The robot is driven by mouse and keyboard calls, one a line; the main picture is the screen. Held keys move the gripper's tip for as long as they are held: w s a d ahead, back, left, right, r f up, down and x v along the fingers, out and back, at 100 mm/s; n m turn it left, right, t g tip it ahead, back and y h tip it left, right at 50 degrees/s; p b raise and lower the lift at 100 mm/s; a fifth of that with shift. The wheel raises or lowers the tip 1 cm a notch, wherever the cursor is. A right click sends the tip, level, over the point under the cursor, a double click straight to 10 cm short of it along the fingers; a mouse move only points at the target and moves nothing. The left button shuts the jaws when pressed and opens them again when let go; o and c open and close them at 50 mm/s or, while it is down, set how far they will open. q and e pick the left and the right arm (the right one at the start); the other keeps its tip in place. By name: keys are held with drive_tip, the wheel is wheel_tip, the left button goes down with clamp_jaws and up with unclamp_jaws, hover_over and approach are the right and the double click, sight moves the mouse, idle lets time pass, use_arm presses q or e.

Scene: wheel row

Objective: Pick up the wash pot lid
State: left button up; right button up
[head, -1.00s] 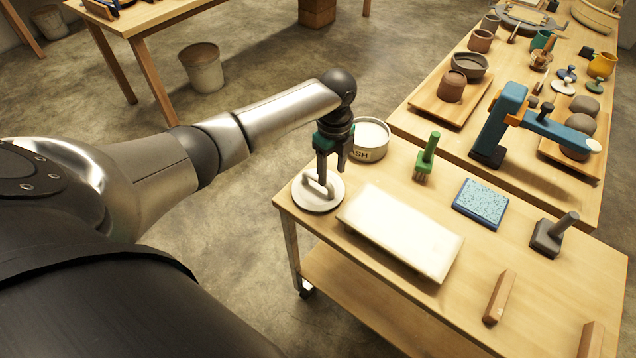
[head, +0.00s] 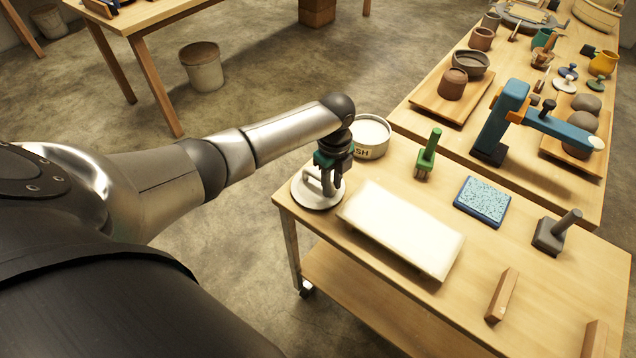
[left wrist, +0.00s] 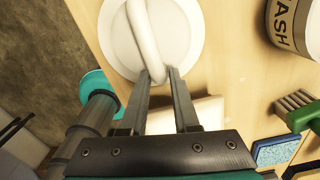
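The wash pot lid (head: 316,196) is a pale round disc with a looped handle, lying flat on the near left corner of the small table. It also shows in the left wrist view (left wrist: 118,45). My left gripper (head: 333,186) is down at the lid, its fingers on either side of one end of the handle. In the left wrist view, the fingertips (left wrist: 158,74) stand a little apart and the handle fills the gap. The wash pot (head: 371,140), a pale round tub with dark lettering, stands just behind the lid. My right gripper is not in view.
A white slab (head: 402,230) lies right of the lid. A green brush (head: 428,155), a blue sponge pad (head: 483,201), a grey tool (head: 556,232) and a wooden block (head: 501,295) are farther right. A longer table (head: 455,133) with pots adjoins behind.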

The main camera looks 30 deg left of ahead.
use_arm(q)
clamp_jaws()
idle(0.3)
wheel_tip(320, 180, up, 20)
drive_tip(key=p, duration=0.3)
drive_tip(key=shift+p, duration=0.35)
